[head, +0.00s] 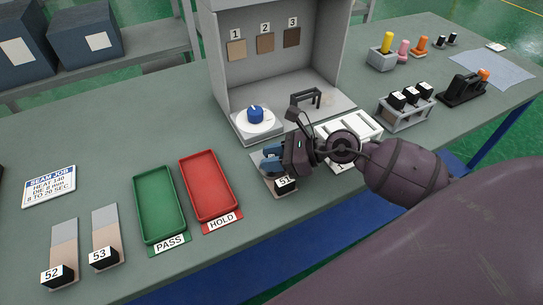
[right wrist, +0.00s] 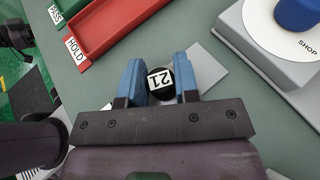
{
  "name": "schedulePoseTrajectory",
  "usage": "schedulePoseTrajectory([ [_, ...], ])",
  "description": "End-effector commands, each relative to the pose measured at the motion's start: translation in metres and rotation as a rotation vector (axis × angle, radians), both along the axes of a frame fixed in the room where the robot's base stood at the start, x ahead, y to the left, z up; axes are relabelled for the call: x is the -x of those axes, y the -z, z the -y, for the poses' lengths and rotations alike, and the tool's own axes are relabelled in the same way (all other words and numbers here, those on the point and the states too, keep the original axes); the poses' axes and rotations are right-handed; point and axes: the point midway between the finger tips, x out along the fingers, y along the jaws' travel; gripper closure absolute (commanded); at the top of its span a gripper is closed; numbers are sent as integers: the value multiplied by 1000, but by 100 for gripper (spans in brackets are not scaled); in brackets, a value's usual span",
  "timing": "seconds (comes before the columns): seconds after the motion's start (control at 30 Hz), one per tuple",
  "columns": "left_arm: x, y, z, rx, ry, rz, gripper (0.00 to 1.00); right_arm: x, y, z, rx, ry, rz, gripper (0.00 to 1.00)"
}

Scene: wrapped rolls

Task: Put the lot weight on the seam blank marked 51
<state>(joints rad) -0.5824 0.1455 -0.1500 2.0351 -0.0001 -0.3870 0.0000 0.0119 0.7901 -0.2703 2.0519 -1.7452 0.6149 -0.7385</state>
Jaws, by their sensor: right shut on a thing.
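My right gripper (head: 271,160) is over the seam blank marked 51 (head: 257,155), whose black number block (head: 285,184) shows at its near end. In the right wrist view my right gripper (right wrist: 160,82) is shut on a small black round piece with a white numbered label, which I take for the lot weight (right wrist: 153,95). The blank's grey part (right wrist: 206,70) shows beside and beyond the right-hand finger. The arm and fingers hide much of the blank. I cannot tell whether the weight touches it.
The red HOLD tray (head: 222,211) and green PASS tray (head: 149,240) lie left of the gripper. Blanks 52 (head: 64,232) and 53 (head: 105,219) lie farther left. A blue-knobbed dial (head: 255,116) stands behind. A rack of black pieces (head: 405,112) stands right.

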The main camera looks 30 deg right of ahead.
Motion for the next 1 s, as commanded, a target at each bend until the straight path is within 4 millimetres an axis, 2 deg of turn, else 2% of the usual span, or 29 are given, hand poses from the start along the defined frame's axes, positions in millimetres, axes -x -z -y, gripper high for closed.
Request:
schedulePoseTrajectory([
  [0.03, 1, 2, 0, 0, 0, -4, 100, 0, 3, 0, 1, 0, -1, 100],
  [0.07, 0, 2, 0, 0, 0, -3, 100, 0, 3, 0, 2, 0, -1, 68],
  [0.2, 1, 2, 0, 0, 0, -5, 100, 0, 3, 0, 2, 0, -2, 47],
  [0.47, 1, 3, 0, 0, -1, -7, 100, 1, 3, 0, 2, -1, -3, 46],
  [0.6, 0, 0, 0, 0, 0, -4, 100, 1, -3, 1, 4, 0, -2, 46],
  [0.77, 1, 4, 0, 0, -1, -8, 100, 15, -10, 19, 6, 1, -4, 46],
  [1.0, 2, 6, 0, -1, -1, -11, 100, 41, -28, 53, 5, 2, -5, 46],
])
